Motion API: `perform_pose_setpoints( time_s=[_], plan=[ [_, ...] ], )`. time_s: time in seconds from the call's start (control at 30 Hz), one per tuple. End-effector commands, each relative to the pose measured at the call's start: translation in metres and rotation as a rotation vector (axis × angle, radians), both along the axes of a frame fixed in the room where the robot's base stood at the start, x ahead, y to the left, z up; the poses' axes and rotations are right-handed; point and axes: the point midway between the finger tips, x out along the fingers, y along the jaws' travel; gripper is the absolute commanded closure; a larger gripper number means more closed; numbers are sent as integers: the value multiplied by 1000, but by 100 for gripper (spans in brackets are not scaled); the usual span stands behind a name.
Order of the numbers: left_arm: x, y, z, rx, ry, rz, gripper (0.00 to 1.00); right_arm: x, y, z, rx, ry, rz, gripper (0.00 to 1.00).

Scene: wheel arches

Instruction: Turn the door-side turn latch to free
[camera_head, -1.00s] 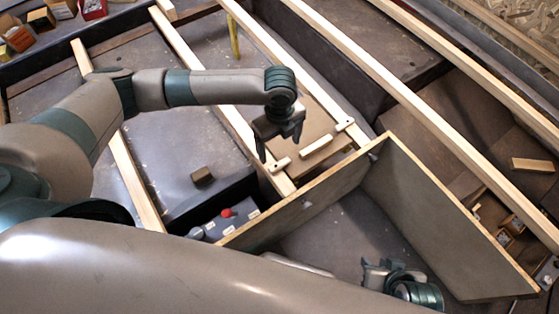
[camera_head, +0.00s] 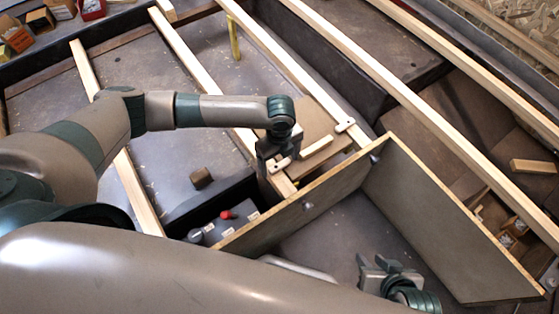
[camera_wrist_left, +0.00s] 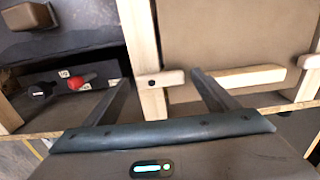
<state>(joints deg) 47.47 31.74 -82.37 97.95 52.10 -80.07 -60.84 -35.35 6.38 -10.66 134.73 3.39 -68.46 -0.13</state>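A small pale wooden turn latch (camera_head: 281,165) with a dark pivot sits on a beam at the panel's left edge. In the left wrist view this latch (camera_wrist_left: 172,77) lies crosswise, its right end over the brown hatch panel (camera_wrist_left: 235,35). A second latch (camera_head: 344,125) is at the panel's other side; it also shows in the left wrist view (camera_wrist_left: 311,62). I cannot tell which one is called door-side. My left gripper (camera_wrist_left: 161,80) is open above the first latch, with one finger on either side; contact is unclear. My right gripper (camera_head: 377,264) is low at the right; its opening is unclear.
A wooden handle bar (camera_head: 316,146) crosses the panel close to my left gripper. A control box with a red knob (camera_head: 226,214) is at the left. An upright board (camera_head: 300,208) stands in front. Long beams (camera_head: 400,90) run across the scene.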

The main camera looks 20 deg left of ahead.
Motion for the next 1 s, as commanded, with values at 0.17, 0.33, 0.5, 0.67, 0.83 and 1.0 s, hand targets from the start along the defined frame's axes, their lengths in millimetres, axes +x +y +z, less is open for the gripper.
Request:
perform_pose_setpoints(
  time_s=[0.17, 0.33, 0.5, 0.67, 0.83, 1.0],
  plan=[
    [0, 0, 0, 0, 0, 0, 61, 0, 0, 0, 0, 1, 0, 69],
    [0, 0, 0, 1, 1, 2, 62, 0, 0, 0, 0, 2, 0, 69],
    [0, 1, 2, 0, 2, 21, 62, -3, -3, 3, -10, 17, -1, 69],
    [-1, 1, 3, 1, 3, 64, 62, -8, -16, 1, -48, 78, -13, 69],
    [0, 2, 3, 1, 3, 120, 61, -18, -29, 2, -86, 145, -24, 69],
    [1, 2, 3, 1, 3, 174, 61, -27, -40, 3, -119, 207, -35, 69]
  ],
)
